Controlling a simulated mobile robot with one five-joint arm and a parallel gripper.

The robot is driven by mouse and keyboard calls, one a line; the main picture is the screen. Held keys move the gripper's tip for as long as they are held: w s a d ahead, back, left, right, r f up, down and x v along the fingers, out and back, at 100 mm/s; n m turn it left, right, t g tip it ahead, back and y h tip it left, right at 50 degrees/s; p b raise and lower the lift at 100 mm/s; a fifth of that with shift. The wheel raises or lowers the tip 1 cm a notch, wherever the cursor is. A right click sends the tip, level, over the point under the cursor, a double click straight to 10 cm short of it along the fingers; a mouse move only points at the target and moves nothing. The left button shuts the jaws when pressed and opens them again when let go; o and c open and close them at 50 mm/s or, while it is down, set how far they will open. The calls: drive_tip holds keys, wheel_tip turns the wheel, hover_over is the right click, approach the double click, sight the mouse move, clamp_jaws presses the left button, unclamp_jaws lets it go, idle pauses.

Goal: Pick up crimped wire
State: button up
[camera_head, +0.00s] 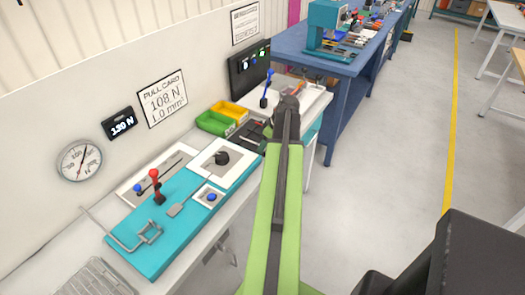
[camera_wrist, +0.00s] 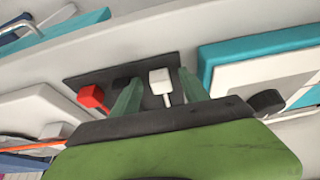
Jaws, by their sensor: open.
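My gripper (camera_wrist: 159,76) is open, its two green fingers apart in the wrist view. In that view a white block (camera_wrist: 160,78) with a short pale stem shows between the fingers, over a dark mat (camera_wrist: 80,77). A red block (camera_wrist: 93,97) with a red stem lies left of the fingers. I cannot tell which of these, if any, is the crimped wire. In the head view my gripper (camera_head: 289,101) is over the bench's far end, and my arm hides part of what lies there.
A teal board (camera_head: 150,255) with levers and a tester lies on the bench. Green (camera_head: 215,123) and yellow (camera_head: 231,110) bins stand by the wall. A blue lever (camera_head: 266,88) rises near my gripper.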

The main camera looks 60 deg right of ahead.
drive_tip(key=shift+r, duration=0.1)
clamp_jaws()
idle(0.3)
wheel_tip(320, 180, up, 5)
drive_tip(key=p, duration=0.5)
drive_tip(key=shift+r, duration=0.1)
drive_tip(key=s+d+r+p, duration=0.7)
drive_tip(key=d+r+p, duration=0.1)
drive_tip(key=r+p, duration=0.2)
drive_tip(key=shift+s+d+r+p, duration=0.25)
drive_tip(key=shift+s+r+p, duration=0.15)
drive_tip(key=shift+p, duration=0.15)
